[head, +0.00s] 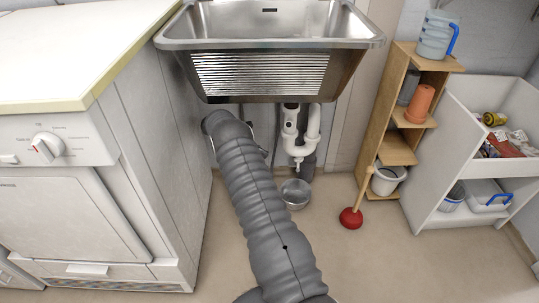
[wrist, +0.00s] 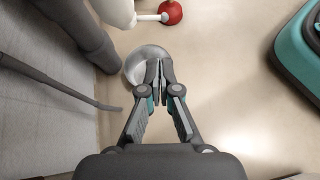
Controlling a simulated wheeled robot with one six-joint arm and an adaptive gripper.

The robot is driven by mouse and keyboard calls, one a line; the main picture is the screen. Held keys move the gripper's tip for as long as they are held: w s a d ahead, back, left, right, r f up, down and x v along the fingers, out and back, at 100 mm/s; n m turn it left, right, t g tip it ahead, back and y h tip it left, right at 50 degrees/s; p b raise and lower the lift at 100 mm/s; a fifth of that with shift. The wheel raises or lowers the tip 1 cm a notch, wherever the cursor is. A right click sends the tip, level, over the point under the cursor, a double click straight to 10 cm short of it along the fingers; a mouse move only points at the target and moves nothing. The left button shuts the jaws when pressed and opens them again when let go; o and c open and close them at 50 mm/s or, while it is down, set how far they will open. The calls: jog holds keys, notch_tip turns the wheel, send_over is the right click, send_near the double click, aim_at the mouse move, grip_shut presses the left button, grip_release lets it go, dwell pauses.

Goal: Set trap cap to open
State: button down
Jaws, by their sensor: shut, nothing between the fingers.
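The white drain trap (head: 298,150) hangs under the steel sink in the head view. Its cap is too small there to tell its setting. In the wrist view part of the white trap (wrist: 115,11) shows at the top edge, with a thin white piece (wrist: 148,17) sticking out to the right. I cannot tell for certain whether that piece is the cap. My gripper (wrist: 160,66) is shut and empty, its fingertips apart from the trap in the wrist view.
A metal bowl (head: 295,193) sits on the floor below the trap; it also shows behind my fingertips (wrist: 138,62). The sink (head: 270,75) is overhead. A red plunger (head: 351,218) and wooden shelf (head: 397,150) stand right; a white washer (head: 70,210) stands left. Front floor is clear.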

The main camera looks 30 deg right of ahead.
aim_at(297, 169)
jog(key=x, duration=0.8)
jog(key=r+p+x, duration=0.1)
jog(key=x, duration=0.3)
jog(key=shift+s+d+f, duration=0.15)
jog(key=shift+s+d, duration=0.35)
jog(key=shift+d, duration=0.05)
jog(key=shift+s+d, duration=0.1)
jog(key=shift+s, duration=0.05)
